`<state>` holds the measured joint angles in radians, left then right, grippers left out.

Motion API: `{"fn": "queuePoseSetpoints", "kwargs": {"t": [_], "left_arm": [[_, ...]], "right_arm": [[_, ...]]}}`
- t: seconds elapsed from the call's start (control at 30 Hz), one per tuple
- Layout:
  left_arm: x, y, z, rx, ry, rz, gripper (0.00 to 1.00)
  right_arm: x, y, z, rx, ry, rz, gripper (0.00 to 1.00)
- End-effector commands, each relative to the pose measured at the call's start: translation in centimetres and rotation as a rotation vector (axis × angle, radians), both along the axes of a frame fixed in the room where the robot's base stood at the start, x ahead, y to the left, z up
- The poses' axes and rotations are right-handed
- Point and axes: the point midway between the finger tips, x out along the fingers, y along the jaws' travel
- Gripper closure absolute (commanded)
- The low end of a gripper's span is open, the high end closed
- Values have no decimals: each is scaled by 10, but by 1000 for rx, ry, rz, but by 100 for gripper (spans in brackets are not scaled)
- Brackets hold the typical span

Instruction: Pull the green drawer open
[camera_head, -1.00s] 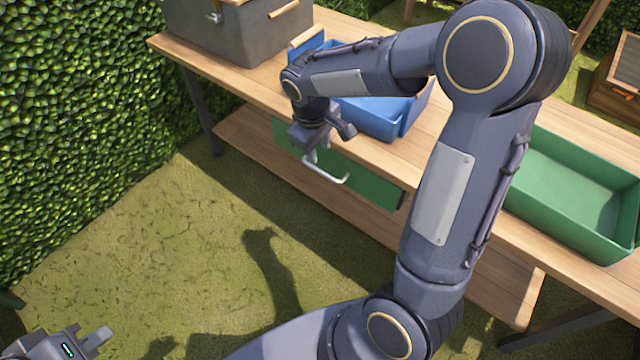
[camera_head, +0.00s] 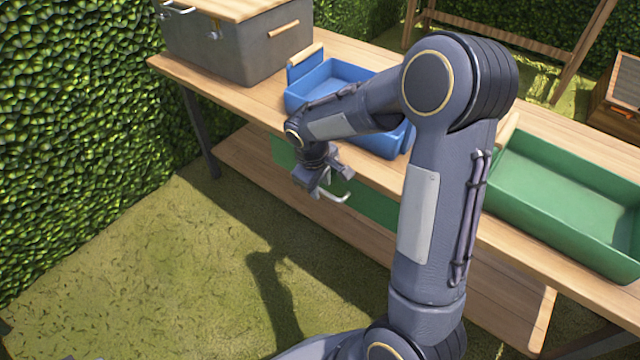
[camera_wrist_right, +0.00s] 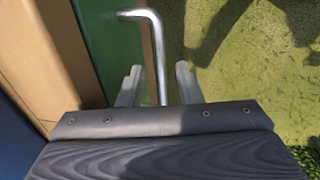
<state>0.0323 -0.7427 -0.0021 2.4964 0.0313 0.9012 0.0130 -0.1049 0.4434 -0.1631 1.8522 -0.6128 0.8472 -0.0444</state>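The green drawer (camera_head: 377,208) sits under the wooden tabletop, and its front looks about flush with the table edge. Its silver bar handle (camera_head: 343,198) sticks out from the front. My right gripper (camera_head: 321,187) is at the handle, pointing down and partly hiding it. In the right wrist view the two fingers (camera_wrist_right: 158,78) are apart, with the handle bar (camera_wrist_right: 154,50) running between them and a gap on each side. The green drawer front (camera_wrist_right: 112,35) is just left of the fingers there. My left gripper is not in view.
On the table (camera_head: 235,98) stand a grey box (camera_head: 240,45) at the back left, a blue tray (camera_head: 345,75) and a green tray (camera_head: 570,190). A lower shelf (camera_head: 240,160) runs below the drawer. Open grass (camera_head: 150,250) lies in front; a hedge (camera_head: 80,120) is at left.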

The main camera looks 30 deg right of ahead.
Motion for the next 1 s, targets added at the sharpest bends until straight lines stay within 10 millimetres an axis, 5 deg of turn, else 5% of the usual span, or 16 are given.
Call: {"fn": "queuePoseSetpoints", "kwargs": {"t": [0.23, 0.67, 1.0], "left_arm": [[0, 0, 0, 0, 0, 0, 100], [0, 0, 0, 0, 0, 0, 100], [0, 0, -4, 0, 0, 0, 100]], "right_arm": [[0, 0, 0, 0, 0, 0, 100], [-2, 4, 0, 0, 0, 1, 100], [-24, 57, 0, -1, 2, 9, 100]]}}
